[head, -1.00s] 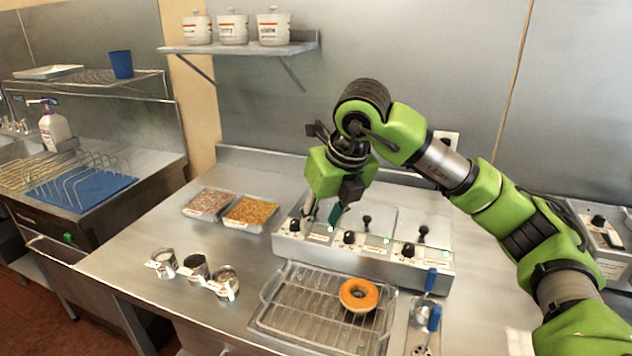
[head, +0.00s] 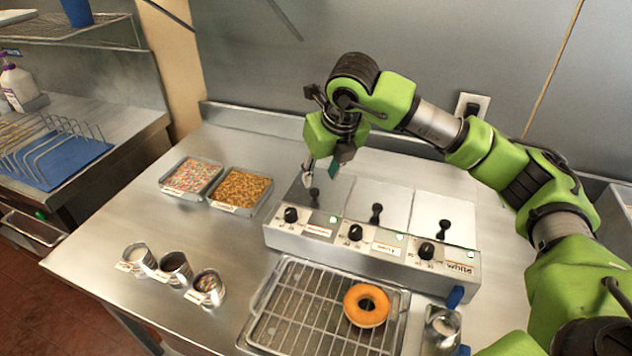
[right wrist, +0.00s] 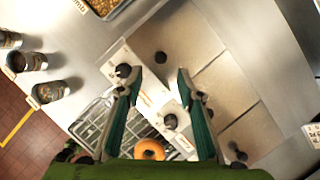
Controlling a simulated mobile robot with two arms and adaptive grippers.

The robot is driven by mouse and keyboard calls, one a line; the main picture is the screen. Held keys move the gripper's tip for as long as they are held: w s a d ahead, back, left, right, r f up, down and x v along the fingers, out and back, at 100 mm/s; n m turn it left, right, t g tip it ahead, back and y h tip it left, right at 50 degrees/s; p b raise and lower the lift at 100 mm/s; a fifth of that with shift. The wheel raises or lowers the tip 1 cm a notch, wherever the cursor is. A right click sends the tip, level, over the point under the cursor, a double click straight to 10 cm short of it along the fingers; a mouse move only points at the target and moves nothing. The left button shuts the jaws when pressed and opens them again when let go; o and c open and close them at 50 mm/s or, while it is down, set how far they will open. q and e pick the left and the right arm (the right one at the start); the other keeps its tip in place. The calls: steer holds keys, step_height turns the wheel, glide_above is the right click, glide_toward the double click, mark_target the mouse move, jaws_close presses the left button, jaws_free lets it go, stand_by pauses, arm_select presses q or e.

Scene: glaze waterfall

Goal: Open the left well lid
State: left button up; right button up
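A steel warmer (head: 350,254) holds three wells with flat lids in a row. The left well lid (head: 336,194) lies flat and closed, with an upright black knob (head: 314,197). My right gripper (head: 320,172) is above the left lid, fingers pointing down, open and empty. In the right wrist view the left lid's knob (right wrist: 160,57) shows in the gap between the spread teal fingertips (right wrist: 158,73), apparently beyond them and not held. The middle lid (head: 392,204) and right lid (head: 425,214) are also closed. My left gripper is not in view.
A wire rack (head: 298,308) with a donut (head: 366,304) is in front of the warmer. Two topping trays (head: 240,189) stand left of it, and several small cups (head: 174,268) front left. Counter behind the warmer is clear.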

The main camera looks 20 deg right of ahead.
mark_target(315, 190)
steer(key=p+x, duration=0.1)
steer(key=x, duration=0.5)
steer(key=shift+w, duration=0.1)
steer(key=shift+w+f, duration=0.15)
steer(key=shift+f, duration=0.4)
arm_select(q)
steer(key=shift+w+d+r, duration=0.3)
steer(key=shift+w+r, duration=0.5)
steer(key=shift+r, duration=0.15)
arm_select(e)
jaws_close()
